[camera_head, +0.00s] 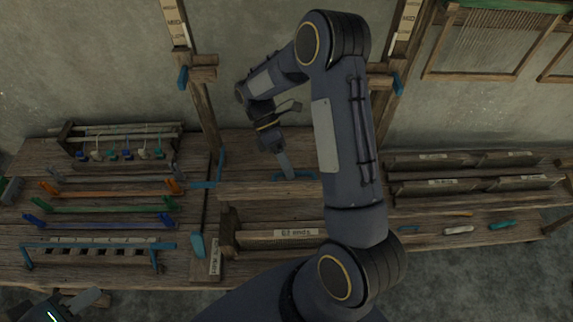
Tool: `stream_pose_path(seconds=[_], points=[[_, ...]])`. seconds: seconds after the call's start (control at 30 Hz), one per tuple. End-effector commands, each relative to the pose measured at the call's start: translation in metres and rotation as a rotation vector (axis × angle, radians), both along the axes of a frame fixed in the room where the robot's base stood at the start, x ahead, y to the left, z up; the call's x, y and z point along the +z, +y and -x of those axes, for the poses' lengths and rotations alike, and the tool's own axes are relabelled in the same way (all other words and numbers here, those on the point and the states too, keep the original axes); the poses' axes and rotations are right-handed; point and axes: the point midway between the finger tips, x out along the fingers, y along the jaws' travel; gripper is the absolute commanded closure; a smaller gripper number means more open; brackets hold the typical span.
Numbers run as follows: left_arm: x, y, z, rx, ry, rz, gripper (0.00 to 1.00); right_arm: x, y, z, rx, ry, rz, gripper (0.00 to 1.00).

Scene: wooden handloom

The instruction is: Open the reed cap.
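The reed cap looks to be the wooden bar (250,190) across the middle of the loom, with a blue handle (300,176) on top. Below it stands a reed (285,244) with a paper label. My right gripper (286,170) points down at the blue handle; its grey fingers are seen edge-on. I cannot tell whether they are apart, or whether they touch the handle. My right arm hides the right part of the bar. My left gripper (88,299) is at the bottom left corner, far from the bar, partly cut off; its opening is unclear.
A wooden bench (190,240) carries colored bars on the left, including an orange one (110,189) and a green one (105,209). Slotted wooden racks (470,172) stand on the right. Loom posts (207,118) rise at the back left and right.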

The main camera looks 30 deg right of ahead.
Motion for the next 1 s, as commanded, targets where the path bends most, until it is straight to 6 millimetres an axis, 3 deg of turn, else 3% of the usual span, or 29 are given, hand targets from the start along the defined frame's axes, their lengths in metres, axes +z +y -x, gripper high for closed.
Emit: stream_pose_path(seconds=[0.37, 0.7, 1.0], points=[[-0.002, 0.0, 0.0, 0.0, 0.0, 0.0, 0.64, 0.003, -0.001, -0.006, 0.0, -0.01, 0.003, 0.66], [-0.015, 0.0, 0.0, 0.0, 0.0, 0.0, 0.64, 0.039, 0.0, -0.045, 0.0, -0.009, 0.003, 0.66], [-0.017, 0.0, 0.0, 0.0, 0.0, 0.0, 0.64, 0.054, 0.0, -0.057, 0.001, -0.002, 0.001, 0.66]])
